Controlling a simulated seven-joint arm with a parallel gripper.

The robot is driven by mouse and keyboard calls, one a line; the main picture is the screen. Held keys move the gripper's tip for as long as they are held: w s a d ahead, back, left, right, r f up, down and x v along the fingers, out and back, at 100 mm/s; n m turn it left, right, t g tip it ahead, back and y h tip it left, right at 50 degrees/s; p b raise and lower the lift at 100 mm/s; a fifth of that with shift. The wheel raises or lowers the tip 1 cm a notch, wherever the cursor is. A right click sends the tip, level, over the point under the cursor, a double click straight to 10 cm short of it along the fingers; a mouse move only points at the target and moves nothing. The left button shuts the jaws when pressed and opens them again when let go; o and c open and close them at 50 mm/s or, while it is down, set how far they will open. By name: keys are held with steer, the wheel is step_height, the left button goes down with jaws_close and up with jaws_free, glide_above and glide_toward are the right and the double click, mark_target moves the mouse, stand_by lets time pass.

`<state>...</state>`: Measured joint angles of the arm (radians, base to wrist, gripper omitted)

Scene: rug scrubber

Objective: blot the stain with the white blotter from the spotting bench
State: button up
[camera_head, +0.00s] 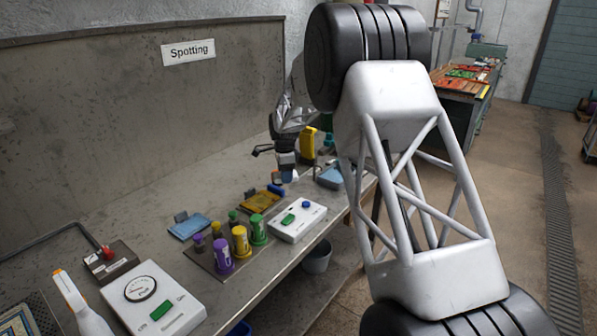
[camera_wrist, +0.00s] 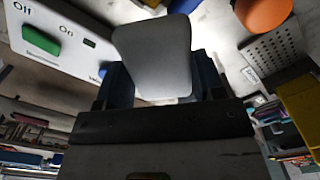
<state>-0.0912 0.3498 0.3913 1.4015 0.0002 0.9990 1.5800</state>
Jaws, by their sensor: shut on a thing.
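My gripper (camera_head: 288,173) is over the far part of the spotting bench (camera_head: 135,225), small in the head view. In the wrist view its dark blue fingers stand on either side of a pale, flat pad with rounded corners (camera_wrist: 155,55). The gripper is shut on this pad, which looks like the white blotter. Its lower end is hidden between the fingers. In the head view only a small white bit shows at the fingertips. I cannot pick out a stain in either view.
A white switch box (camera_head: 298,222) with a green button stands near the bench's front edge. Yellow, green and purple bottles (camera_head: 240,242) stand left of it.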

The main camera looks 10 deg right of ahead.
mark_target(261, 201)
steer(key=a+n, duration=0.2)
steer(key=a, duration=0.1)
steer(key=s+a+n, duration=0.1)
steer(key=a+n, duration=0.5)
steer(key=shift+s+a+f, duration=0.2)
steer(key=shift+s+a, duration=0.1)
steer(key=shift+s, duration=0.05)
steer(key=shift+f, duration=0.2)
steer(key=shift+f, duration=2.75)
steer(key=shift+f, duration=0.7)
stand_by(2.4)
